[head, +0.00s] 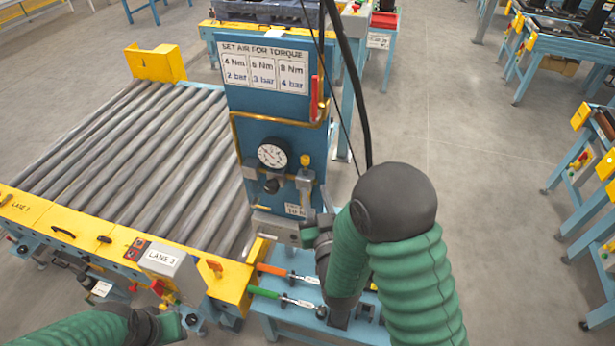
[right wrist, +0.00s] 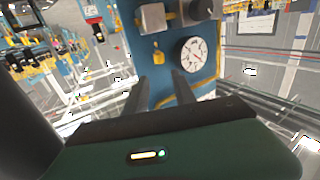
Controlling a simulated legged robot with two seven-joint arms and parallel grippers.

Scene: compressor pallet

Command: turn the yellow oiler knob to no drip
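The yellow oiler knob (head: 305,160) tops a grey oiler body (head: 304,186) on the blue panel, right of the round gauge (head: 272,154). In the right wrist view, which is upside down, the yellow knob (right wrist: 158,56) hangs below the grey oiler body (right wrist: 152,18), left of the gauge (right wrist: 194,53). My right gripper (right wrist: 160,77) is open and empty; its two dark fingers point at the panel, and the knob shows beyond their tips, apparently apart. In the head view it is below the oiler, partly hidden by my arm. My left gripper (head: 170,326) is low at the left; its fingers are unclear.
A dark regulator knob (head: 271,184) sits under the gauge. A torque sign (head: 264,67) is above, with a red handle (head: 316,98) at the panel's edge. Orange (head: 272,269) and green-handled tools (head: 264,292) lie below. A roller conveyor (head: 125,150) stands left; black cables hang at the panel's right.

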